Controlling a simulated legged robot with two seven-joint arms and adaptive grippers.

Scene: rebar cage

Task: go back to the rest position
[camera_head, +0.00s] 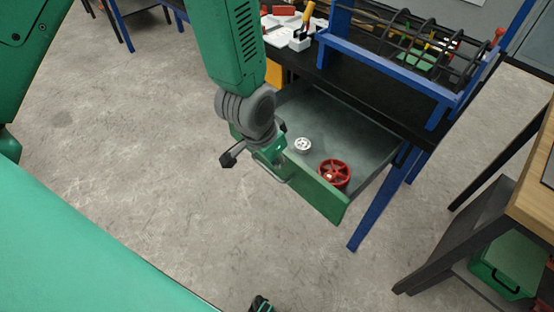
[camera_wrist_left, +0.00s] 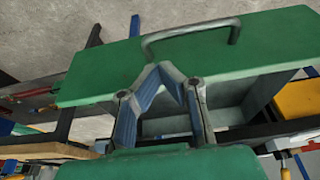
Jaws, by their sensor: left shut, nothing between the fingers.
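My left arm comes down from the top of the head view, with its left gripper (camera_head: 271,153) at the front of an open drawer (camera_head: 325,192). The drawer has a green front and a metal handle (camera_wrist_left: 190,33). In the wrist view the left gripper (camera_wrist_left: 161,72) is shut and empty. Its fingertips meet in front of the green drawer front, just below the handle in the picture. I cannot tell whether they touch the drawer. A small dark part at the bottom edge of the head view may be my right gripper (camera_head: 262,303); its fingers cannot be made out.
A red handwheel (camera_head: 334,174) and a small silver wheel (camera_head: 303,145) lie inside the drawer. The blue-legged workbench (camera_head: 382,200) carries a rebar cage (camera_head: 425,45). A wooden-topped table (camera_head: 535,195) stands at the right, with a green case (camera_head: 503,265) beneath. Concrete floor lies clear at left.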

